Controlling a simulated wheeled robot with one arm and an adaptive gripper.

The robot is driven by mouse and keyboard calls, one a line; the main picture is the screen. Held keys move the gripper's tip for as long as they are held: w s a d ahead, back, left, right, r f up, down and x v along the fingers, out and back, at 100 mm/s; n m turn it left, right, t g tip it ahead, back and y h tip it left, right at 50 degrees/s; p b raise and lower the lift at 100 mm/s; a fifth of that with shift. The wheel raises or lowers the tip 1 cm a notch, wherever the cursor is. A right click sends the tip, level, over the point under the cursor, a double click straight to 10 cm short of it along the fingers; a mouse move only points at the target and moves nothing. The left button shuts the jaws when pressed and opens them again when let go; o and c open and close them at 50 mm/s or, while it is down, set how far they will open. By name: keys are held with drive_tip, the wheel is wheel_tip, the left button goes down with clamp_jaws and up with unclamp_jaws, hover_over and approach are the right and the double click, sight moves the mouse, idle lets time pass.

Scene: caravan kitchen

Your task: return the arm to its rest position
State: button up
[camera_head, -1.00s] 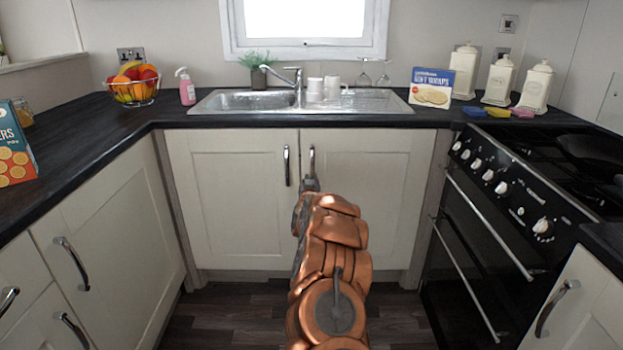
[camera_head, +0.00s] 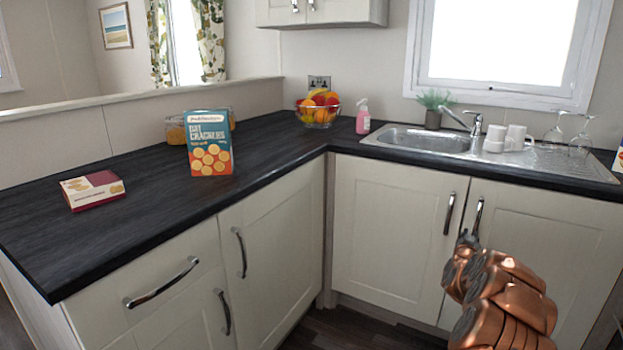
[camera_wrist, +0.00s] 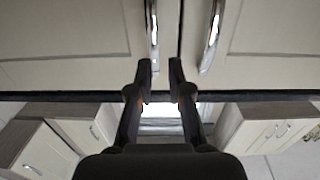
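My copper-coloured arm (camera_head: 502,300) rises at the lower right of the head view, in front of the white sink cabinet doors. My gripper (camera_head: 468,240) shows small and dark at its far end, over the lower part of the right door handle in the picture. In the wrist view my gripper (camera_wrist: 160,66) has two dark fingers with a narrow gap between them and nothing in the gap. Two chrome door handles (camera_wrist: 211,38) show beyond the fingertips. I cannot tell how far the fingers are from the doors.
A dark worktop (camera_head: 130,225) runs along the left and back. On it are a cracker box (camera_head: 209,145), a small red-and-white box (camera_head: 92,190), a fruit bowl (camera_head: 318,108) and a pink bottle (camera_head: 363,117). The sink (camera_head: 430,140) has cups and glasses beside it.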

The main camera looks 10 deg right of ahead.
drive_tip(key=a+r+n+g+y, duration=0.3)
drive_tip(key=a+y, duration=0.6)
drive_tip(key=a, duration=1.6)
drive_tip(key=s+a+n+g+y, duration=0.4)
drive_tip(key=s+a, duration=1.2)
drive_tip(key=s, duration=0.1)
drive_tip(key=s+a+g+h, duration=0.2)
drive_tip(key=s+g, duration=0.8)
drive_tip(key=s, duration=3.1)
wheel_tip(320, 180, up, 24)
drive_tip(key=t+p, duration=0.1)
drive_tip(key=p, duration=2.2)
drive_tip(key=shift+s+p, duration=0.3)
drive_tip(key=shift+s, duration=0.15)
